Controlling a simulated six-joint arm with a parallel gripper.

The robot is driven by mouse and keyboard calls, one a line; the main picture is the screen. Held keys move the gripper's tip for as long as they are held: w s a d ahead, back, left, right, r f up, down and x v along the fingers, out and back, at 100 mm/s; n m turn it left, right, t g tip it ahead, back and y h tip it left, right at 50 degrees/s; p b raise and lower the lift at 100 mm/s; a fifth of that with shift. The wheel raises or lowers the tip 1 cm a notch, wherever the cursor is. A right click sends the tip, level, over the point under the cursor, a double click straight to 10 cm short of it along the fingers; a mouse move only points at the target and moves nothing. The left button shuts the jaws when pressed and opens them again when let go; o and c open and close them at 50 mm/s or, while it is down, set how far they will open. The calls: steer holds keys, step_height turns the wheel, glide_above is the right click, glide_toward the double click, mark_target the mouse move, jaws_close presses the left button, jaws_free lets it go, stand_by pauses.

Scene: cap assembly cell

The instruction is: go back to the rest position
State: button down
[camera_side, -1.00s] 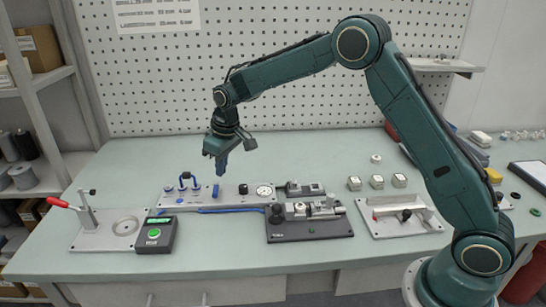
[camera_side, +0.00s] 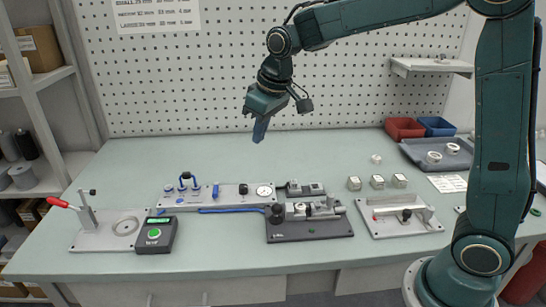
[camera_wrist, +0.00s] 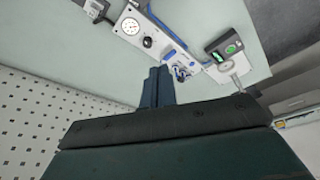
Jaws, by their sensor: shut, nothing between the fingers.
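My gripper (camera_side: 260,130) hangs in the air above the back part of the bench, in front of the pegboard. Its blue fingers are together with nothing between them, pointing down. In the wrist view the shut fingers (camera_wrist: 157,88) show against the bare bench top. The panel with the gauge (camera_side: 230,196) lies below and in front of the gripper, well clear of it. The same panel shows in the wrist view (camera_wrist: 150,42).
On the bench (camera_side: 120,165) stand a red-handled clamp fixture (camera_side: 95,225), a green-lit box (camera_side: 157,234), a dark fixture (camera_side: 310,228) and a pale tray (camera_side: 385,225). Small blocks (camera_side: 377,182) sit behind. Red (camera_side: 403,128) and blue bins (camera_side: 437,126) are at back right.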

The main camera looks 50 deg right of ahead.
steer(key=s+d+r+m+t, duration=0.1)
steer(key=s, duration=1.2)
steer(key=s+d+r+m+t, duration=0.1)
steer(key=s, duration=1.3)
steer(key=shift+s+d+r, duration=0.15)
steer(key=shift+s+d, duration=0.05)
steer(key=shift+d, duration=0.2)
